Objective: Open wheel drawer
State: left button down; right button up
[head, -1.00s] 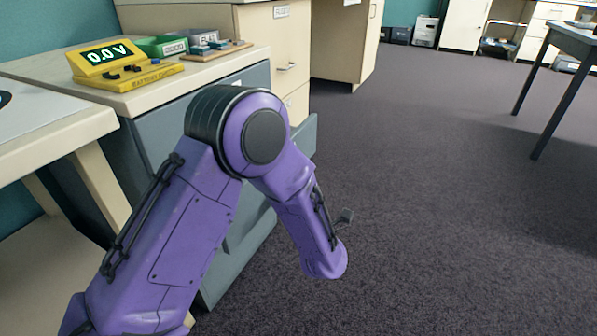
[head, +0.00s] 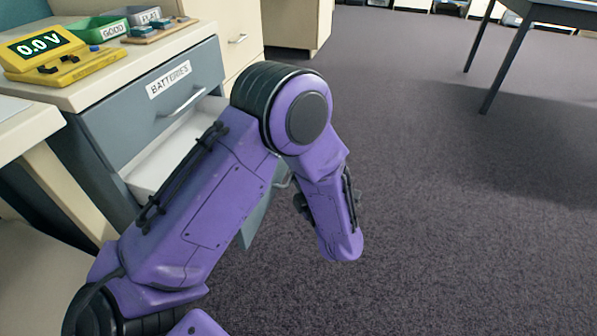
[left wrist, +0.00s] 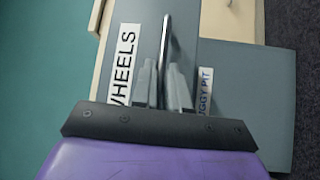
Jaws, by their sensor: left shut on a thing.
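The wheel drawer (head: 160,165) stands pulled out below the batteries drawer (head: 130,108) in the head view, with its pale interior showing. My purple arm covers much of it. In the left wrist view its grey front carries a WHEELS label (left wrist: 122,62) and a metal bar handle (left wrist: 166,45). My left gripper (left wrist: 161,80) is shut on that handle, one finger on each side of the bar. In the head view the left gripper is mostly hidden behind my forearm. My right gripper is not in view.
A lower grey front (left wrist: 245,90) bears a partly covered label ending in "GGY PIT". On the cabinet top stand a yellow meter (head: 45,52) reading 0.0 V and a green GOOD tray (head: 100,30). A dark-legged table (head: 560,12) stands at the far right. The carpet between is clear.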

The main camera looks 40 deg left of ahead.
pick_arm(q)
jog(key=c, duration=1.2)
grip_release()
jog(key=p+v, duration=0.3)
jog(key=v, duration=0.7)
jog(key=shift+d, duration=0.25)
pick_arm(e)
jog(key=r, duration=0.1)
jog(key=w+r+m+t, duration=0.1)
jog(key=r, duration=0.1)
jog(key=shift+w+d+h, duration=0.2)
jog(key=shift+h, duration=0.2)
pick_arm(q)
jog(key=shift+s+f, duration=0.15)
